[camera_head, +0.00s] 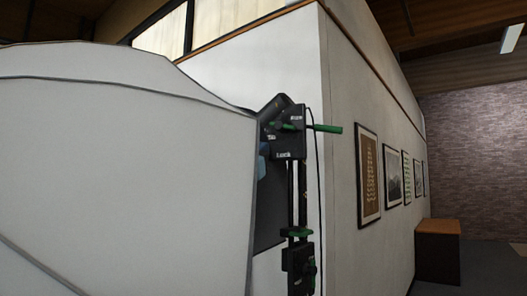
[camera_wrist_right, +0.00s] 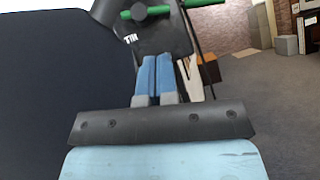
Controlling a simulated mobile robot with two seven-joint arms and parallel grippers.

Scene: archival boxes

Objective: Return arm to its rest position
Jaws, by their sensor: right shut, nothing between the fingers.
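My right gripper (camera_wrist_right: 155,60) shows in the wrist view with its two blue fingers side by side, shut and empty. Its tips are close to a black bracket (camera_wrist_right: 168,38) with a green lever and white lettering; I cannot tell whether they touch. In the head view only a small blue part of the right gripper (camera_head: 263,160) shows, beside the black stand (camera_head: 289,140) marked "Lock". A large pale surface (camera_head: 120,170) fills the left side and hides most of the arm. My left gripper is not in view.
A dark flat panel (camera_wrist_right: 55,90) fills the left of the wrist view. In the head view a white wall (camera_head: 345,150) with framed pictures runs behind the stand. A brown-topped cabinet (camera_head: 437,255) stands farther back.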

